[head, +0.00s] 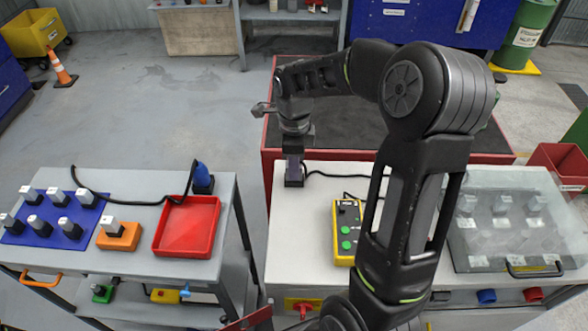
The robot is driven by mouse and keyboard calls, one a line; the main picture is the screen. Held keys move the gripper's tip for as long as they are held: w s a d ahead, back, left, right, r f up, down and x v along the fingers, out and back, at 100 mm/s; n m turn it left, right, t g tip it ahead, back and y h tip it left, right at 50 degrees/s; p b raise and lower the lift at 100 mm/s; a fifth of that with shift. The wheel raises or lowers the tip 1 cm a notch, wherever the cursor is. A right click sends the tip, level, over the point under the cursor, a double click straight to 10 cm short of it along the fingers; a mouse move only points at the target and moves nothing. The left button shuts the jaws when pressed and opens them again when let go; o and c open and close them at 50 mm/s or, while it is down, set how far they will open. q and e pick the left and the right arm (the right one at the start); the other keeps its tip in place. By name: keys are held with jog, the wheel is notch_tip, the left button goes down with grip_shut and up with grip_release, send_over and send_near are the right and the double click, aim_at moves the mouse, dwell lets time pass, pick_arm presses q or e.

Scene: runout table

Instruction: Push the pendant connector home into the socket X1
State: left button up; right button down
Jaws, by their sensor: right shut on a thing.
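My right gripper (296,142) points down at the left back part of the white table. It is shut on the pendant connector (294,168), a dark upright body with a purple-grey face. The connector is at or just over a small dark base (294,183) at the table's edge, which may be the socket X1. I cannot read a label or tell how deep the connector sits. A black cable (335,176) runs right from there, towards the yellow pendant (346,232) with green buttons, partly behind my right arm. My left gripper is not in view.
The left cart holds a red tray (188,226), an orange block (118,236), a blue mat (18,237) with several switches, and a blue-capped plug (203,176) with a black cable. A clear-covered box (510,259) stands at the right. A red-rimmed dark bed (340,143) lies behind.

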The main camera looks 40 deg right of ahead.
jog(key=shift+r, duration=0.1)
notch_tip(320, 180, up, 10)
jog(key=shift+f+b, duration=0.1)
jog(key=shift+b, duration=0.6)
